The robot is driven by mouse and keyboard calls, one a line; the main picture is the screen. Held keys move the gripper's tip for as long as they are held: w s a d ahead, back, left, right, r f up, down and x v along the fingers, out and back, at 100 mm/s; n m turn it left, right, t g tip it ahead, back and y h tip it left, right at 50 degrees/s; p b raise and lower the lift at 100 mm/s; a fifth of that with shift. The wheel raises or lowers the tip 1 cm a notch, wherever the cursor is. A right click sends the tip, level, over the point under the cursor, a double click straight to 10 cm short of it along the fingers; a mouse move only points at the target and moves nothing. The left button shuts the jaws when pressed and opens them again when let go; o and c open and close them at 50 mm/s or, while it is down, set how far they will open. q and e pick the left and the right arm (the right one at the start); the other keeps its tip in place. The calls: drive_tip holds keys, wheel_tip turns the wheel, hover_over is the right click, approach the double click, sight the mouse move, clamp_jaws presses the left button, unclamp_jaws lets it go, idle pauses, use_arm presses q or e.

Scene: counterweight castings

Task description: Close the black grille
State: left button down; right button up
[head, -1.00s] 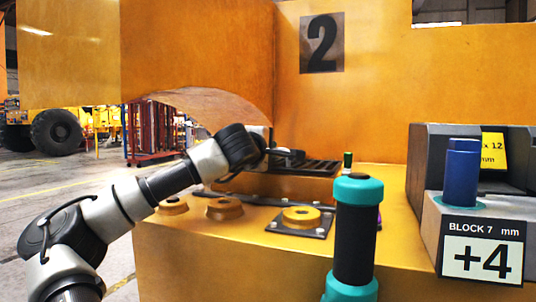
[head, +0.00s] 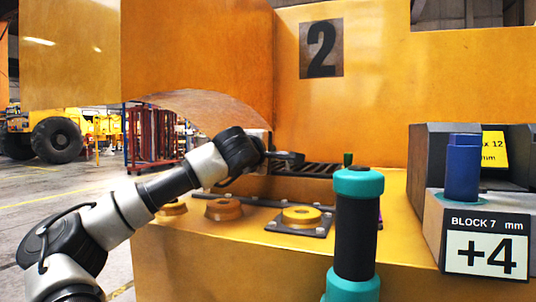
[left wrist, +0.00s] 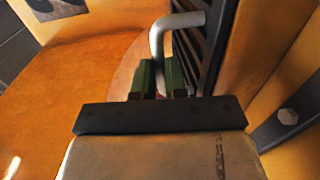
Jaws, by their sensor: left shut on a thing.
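The black grille (head: 312,170) lies low and nearly flat on the orange casting, close to the upright wall. Its dark slats also show edge-on in the left wrist view (left wrist: 188,52). A grey bent handle (left wrist: 158,38) stands out from the grille. My left gripper (left wrist: 160,80) has its green fingers shut on the lower end of this handle. In the head view my left gripper (head: 298,157) is at the grille's back left, partly hiding it. How far the grille stands open cannot be told. My right gripper is not in view.
Yellow-orange round bosses (head: 301,216) sit on the deck in front of the grille. A black cylinder with teal ends (head: 354,235) stands in the foreground. A blue cylinder (head: 463,172) and the "+4" sign (head: 486,247) are at right. A curved orange panel (head: 200,60) overhangs my arm.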

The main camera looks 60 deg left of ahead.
use_arm(q)
drive_tip(key=c, duration=1.2)
unclamp_jaws()
drive_tip(key=shift+d+f, duration=0.1)
drive_tip(key=shift+f, duration=0.45)
drive_tip(key=shift+o, duration=0.2)
drive_tip(key=shift+r, duration=0.1)
drive_tip(key=shift+r, duration=0.1)
drive_tip(key=v, duration=1)
drive_tip(key=shift+s+d+b, duration=0.25)
drive_tip(key=shift+s+b, duration=0.05)
drive_tip(key=shift+b, duration=0.05)
